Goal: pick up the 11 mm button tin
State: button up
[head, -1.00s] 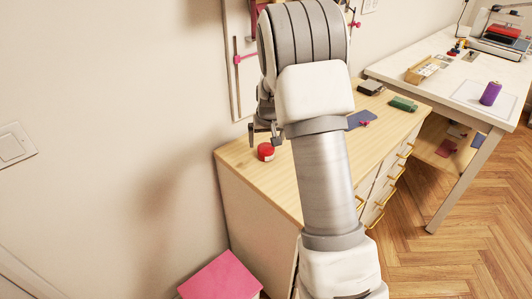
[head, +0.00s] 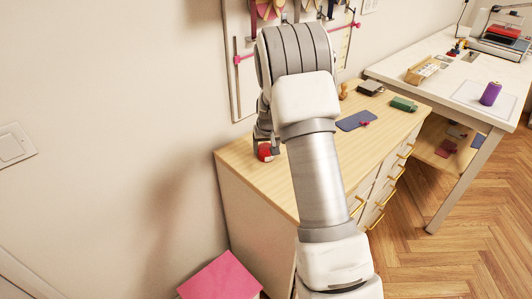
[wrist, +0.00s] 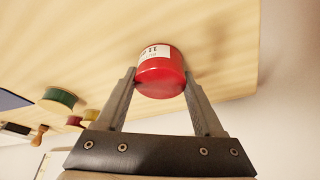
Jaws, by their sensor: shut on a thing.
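The button tin is a small round red tin with a white label (wrist: 160,77). The label reads "11" upside down in the wrist view. In the head view the red tin (head: 265,154) is at the near left end of the wooden cabinet top (head: 250,165), partly hidden by my gripper. My gripper (wrist: 160,82) is shut on the tin, with one finger on each side of it. The tin appears to be on or very close to the wooden top; I cannot tell whether it is touching.
A green round thing (wrist: 60,97) and smaller red and yellow ones show in the wrist view. Farther along the cabinet top are a blue mat (head: 356,121), a green box (head: 403,104) and a dark box (head: 370,88). The wall and a hanging tool board (head: 240,85) stand behind.

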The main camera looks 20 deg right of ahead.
jog(key=c, duration=0.6)
jog(key=shift+r, duration=0.2)
